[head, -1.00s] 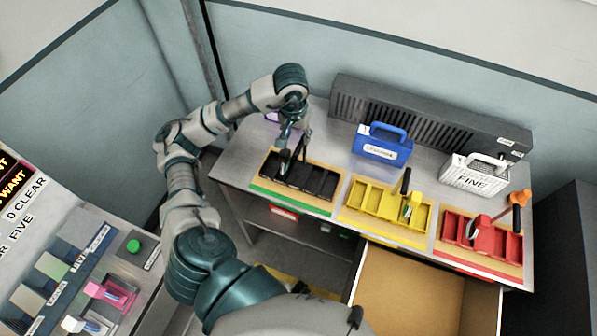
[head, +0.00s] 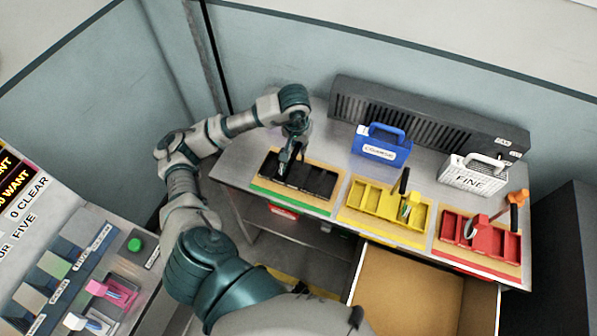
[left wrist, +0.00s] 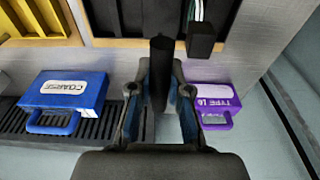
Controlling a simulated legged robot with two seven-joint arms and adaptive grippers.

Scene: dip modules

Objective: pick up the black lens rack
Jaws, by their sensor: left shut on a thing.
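The black lens rack (head: 317,183) sits on a tan mat with a green front edge, at the left end of the grey bench. It also fills the top middle of the left wrist view (left wrist: 125,18). My left gripper (head: 286,166) is at the rack's upright black handle (left wrist: 160,62), near the rack's left part. In the left wrist view its two fingers (left wrist: 164,84) stand on either side of the handle, shut on it. The rack looks level on its mat. The fingers partly hide the handle. My right gripper is not in view.
A yellow rack (head: 372,201) and a red rack (head: 509,246) stand to the right. Behind are a blue case (head: 378,151), a white case (head: 472,180) and a slotted grey unit (head: 420,125). A purple case (left wrist: 218,98) is close by my gripper. An open drawer (head: 410,290) juts out.

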